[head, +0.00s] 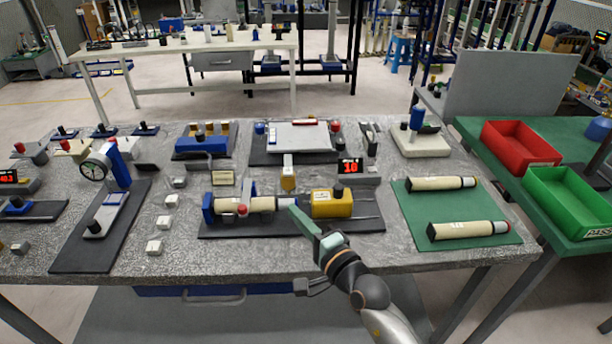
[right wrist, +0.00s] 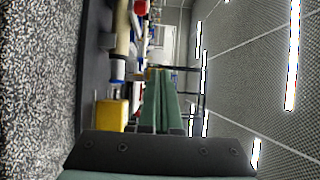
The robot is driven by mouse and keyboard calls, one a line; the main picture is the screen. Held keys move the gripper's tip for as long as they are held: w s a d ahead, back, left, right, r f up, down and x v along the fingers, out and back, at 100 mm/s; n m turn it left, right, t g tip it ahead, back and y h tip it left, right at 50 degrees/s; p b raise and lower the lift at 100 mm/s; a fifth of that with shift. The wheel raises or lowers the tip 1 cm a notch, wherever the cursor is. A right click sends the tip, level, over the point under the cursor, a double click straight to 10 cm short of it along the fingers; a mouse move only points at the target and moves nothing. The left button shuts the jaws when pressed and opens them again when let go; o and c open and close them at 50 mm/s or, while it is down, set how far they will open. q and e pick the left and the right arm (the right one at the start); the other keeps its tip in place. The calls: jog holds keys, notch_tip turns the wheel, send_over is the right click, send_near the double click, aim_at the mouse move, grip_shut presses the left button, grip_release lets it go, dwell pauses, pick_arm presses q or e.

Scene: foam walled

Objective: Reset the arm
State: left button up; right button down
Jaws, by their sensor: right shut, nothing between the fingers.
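My right gripper (head: 296,212) reaches in from the bottom right of the head view. Its green fingers are shut with nothing between them, above the bench's front half. In the right wrist view the shut fingers (right wrist: 161,100) point away from the camera. Just left of the fingertips, a cream cylinder (head: 262,204) lies in a blue-ended fixture. A yellow block (head: 332,204) with a black knob sits right of the fingertips; it also shows in the right wrist view (right wrist: 110,112). My left gripper is not in view.
The grey bench (head: 375,250) carries several fixtures. Two cream cylinders (head: 468,230) lie on a green mat (head: 415,205) at right. A red bin (head: 520,146) and a green bin (head: 568,200) stand on a side table. The bench's front edge strip is mostly clear.

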jog(key=s+d+f+m, duration=0.1)
jog(key=d+m, duration=0.1)
jog(key=m, duration=0.3)
jog(key=s+d+f+m+t+h, duration=0.1)
jog(key=m, duration=0.4)
jog(key=s+d+f+m+t, duration=0.1)
jog(key=d+m, duration=0.1)
jog(key=m, duration=0.3)
jog(key=shift+s+d+f+h, duration=0.2)
jog(key=shift+d+f+h, duration=0.15)
jog(key=shift+f+h, duration=0.05)
jog(key=s+d+f+m+g+h, duration=0.1)
jog(key=s+d+f+m+h, duration=0.5)
jog(key=m, duration=0.9)
jog(key=s+d+f+m+g+h, duration=0.1)
jog(key=s+d+f+m, duration=0.55)
jog(key=m, duration=0.95)
jog(key=s+d+f+m+g, duration=0.4)
jog(key=s+f+m, duration=0.5)
jog(key=m, duration=0.4)
jog(key=shift+s+d+m+g, duration=0.35)
jog(key=shift+d+m+g, duration=0.05)
jog(key=shift+g, duration=0.1)
